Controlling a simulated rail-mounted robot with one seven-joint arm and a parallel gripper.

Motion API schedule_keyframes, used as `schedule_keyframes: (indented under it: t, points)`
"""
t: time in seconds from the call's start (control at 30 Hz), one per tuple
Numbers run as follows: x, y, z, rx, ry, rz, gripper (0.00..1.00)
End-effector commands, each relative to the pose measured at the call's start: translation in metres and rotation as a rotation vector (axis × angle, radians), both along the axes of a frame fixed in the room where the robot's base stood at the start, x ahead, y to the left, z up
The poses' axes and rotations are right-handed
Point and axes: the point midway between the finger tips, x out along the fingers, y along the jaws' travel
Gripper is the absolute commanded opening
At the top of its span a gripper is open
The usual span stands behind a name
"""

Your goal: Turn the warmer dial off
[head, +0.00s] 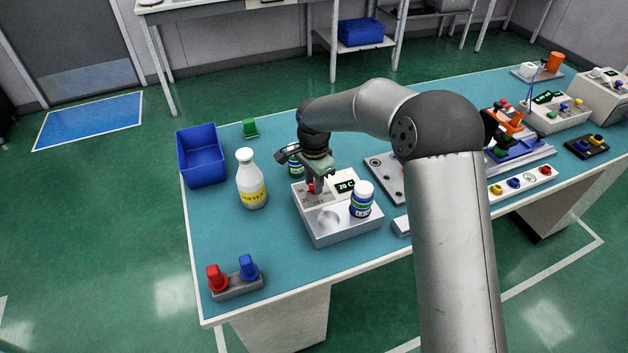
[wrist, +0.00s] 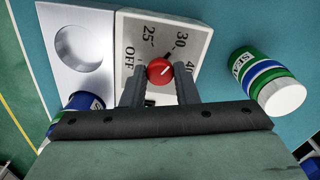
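The warmer (head: 335,232) is a pale box with a lit green display and a round recess on its top. Its red dial (wrist: 160,71) shows in the wrist view beside the printed marks OFF, 25, 30 and 40. A white-capped, blue-banded bottle (head: 362,200) stands on the warmer's right part.
A green-and-blue bottle (wrist: 262,78) stands just behind the warmer. A white bottle with a yellow label (head: 251,182) and a blue bin (head: 202,155) are to the left. A red and blue pair of knobs (head: 235,284) is at the front left. Several devices fill the table's right.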

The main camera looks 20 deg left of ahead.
Motion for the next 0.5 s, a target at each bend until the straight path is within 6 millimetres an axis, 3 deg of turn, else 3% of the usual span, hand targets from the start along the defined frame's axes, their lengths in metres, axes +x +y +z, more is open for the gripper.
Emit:
schedule_keyframes:
  t: [0.27, 0.5]
  points:
    - [0.0001, 0.0001, -0.0002, -0.001, -0.001, 0.046, 0.04]
    - [0.0003, 0.0001, -0.0009, -0.001, -0.001, 0.192, 0.04]
